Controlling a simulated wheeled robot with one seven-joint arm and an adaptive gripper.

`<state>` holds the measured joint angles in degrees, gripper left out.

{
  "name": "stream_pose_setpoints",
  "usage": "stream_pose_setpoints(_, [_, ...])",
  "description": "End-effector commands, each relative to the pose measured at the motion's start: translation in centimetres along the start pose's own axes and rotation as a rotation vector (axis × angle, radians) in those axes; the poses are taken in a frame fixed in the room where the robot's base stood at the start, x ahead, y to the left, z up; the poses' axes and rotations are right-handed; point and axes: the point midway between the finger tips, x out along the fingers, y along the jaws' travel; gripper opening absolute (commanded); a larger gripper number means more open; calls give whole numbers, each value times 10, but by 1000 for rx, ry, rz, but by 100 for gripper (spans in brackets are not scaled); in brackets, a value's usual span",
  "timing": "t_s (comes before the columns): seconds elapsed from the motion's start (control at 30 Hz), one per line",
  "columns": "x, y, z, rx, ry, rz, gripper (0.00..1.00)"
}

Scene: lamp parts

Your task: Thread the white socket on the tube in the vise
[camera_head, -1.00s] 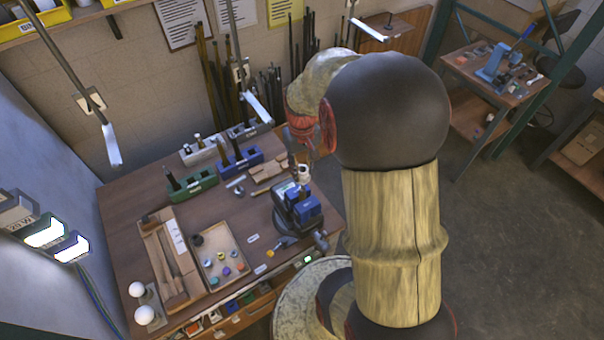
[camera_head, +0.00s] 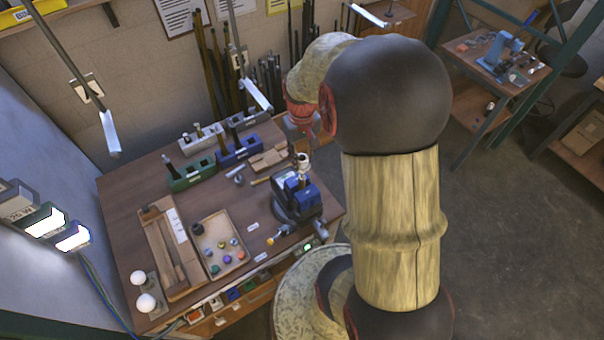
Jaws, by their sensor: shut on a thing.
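The blue vise (camera_head: 297,198) stands at the right part of the workbench, its jaws upward. A small white socket (camera_head: 302,159) shows just above the vise, at the end of my gripper (camera_head: 306,150). My gripper points down and is shut on the socket, with its fingers small and partly lost against the background. The tube (camera_head: 301,177) shows only as a short bit between the socket and the vise jaws. I cannot tell from this distance whether the socket touches the tube or how far it sits on it.
A tray of small coloured parts (camera_head: 202,265) and a long wooden box (camera_head: 151,258) lie left of the vise. Green (camera_head: 190,177) and blue (camera_head: 240,153) holders stand behind. Two white bulbs (camera_head: 145,302) are at the front left.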

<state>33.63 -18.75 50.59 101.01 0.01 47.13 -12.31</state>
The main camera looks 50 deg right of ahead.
Motion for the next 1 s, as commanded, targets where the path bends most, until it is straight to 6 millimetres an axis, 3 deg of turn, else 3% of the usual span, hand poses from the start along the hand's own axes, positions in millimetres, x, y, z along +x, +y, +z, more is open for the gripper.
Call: stream_pose_setpoints(1.0, [15, 0, 0, 0, 0, 0, 0])
